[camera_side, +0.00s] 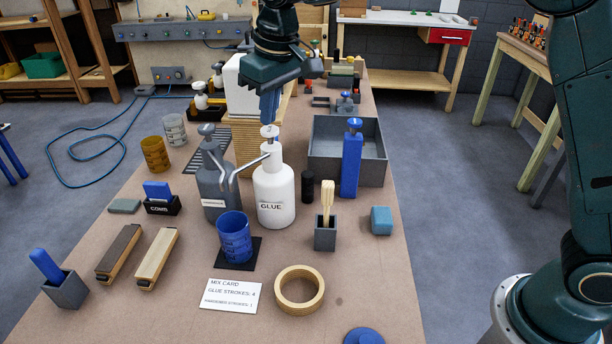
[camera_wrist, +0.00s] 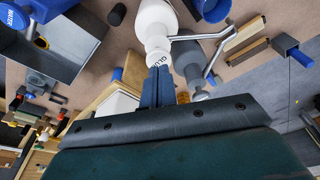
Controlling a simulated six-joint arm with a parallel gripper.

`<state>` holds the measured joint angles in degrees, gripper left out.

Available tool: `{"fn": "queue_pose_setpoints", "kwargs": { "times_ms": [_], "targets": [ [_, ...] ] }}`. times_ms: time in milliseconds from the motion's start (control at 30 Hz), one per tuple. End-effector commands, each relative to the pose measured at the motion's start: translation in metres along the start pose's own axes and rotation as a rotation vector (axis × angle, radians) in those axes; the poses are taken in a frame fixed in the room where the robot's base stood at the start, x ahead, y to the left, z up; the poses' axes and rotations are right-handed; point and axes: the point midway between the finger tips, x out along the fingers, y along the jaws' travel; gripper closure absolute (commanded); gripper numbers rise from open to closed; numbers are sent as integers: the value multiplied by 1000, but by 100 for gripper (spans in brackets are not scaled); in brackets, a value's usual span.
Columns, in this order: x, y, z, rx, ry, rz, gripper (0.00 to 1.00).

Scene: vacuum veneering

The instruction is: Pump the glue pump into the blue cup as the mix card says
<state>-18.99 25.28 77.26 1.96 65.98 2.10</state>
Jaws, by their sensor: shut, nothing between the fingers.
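The white glue bottle (camera_side: 274,196), labelled GLUE, stands upright on the bench with a white pump head (camera_side: 269,131) and a metal spout reaching left. The blue cup (camera_side: 234,238) stands on a black pad in front of the bottles, near the spout's end; its inside is not clear. The mix card (camera_side: 231,294) reads "GLUE STROKES: 4" with a hardener line below reading about 1. The grey hardener bottle (camera_side: 213,187) is left of the glue. My gripper (camera_side: 269,108) is shut and empty, pointing down just above the glue pump head. The wrist view shows its blue fingers (camera_wrist: 158,85) by the pump; contact is unclear.
A grey bin (camera_side: 347,150) and blue bottle (camera_side: 351,160) stand to the right. A stick holder (camera_side: 325,235), blue cube (camera_side: 381,220) and tape ring (camera_side: 299,289) are nearer the front. The front right of the bench is mostly clear.

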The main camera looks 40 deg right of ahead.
Motion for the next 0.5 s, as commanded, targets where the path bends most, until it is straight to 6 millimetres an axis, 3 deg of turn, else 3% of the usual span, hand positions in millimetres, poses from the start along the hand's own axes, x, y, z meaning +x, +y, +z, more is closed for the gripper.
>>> {"fn": "queue_pose_setpoints", "kwargs": {
  "times_ms": [500],
  "targets": [
    [13, 0, 3, 0, -2, 0, 100]
  ]
}}
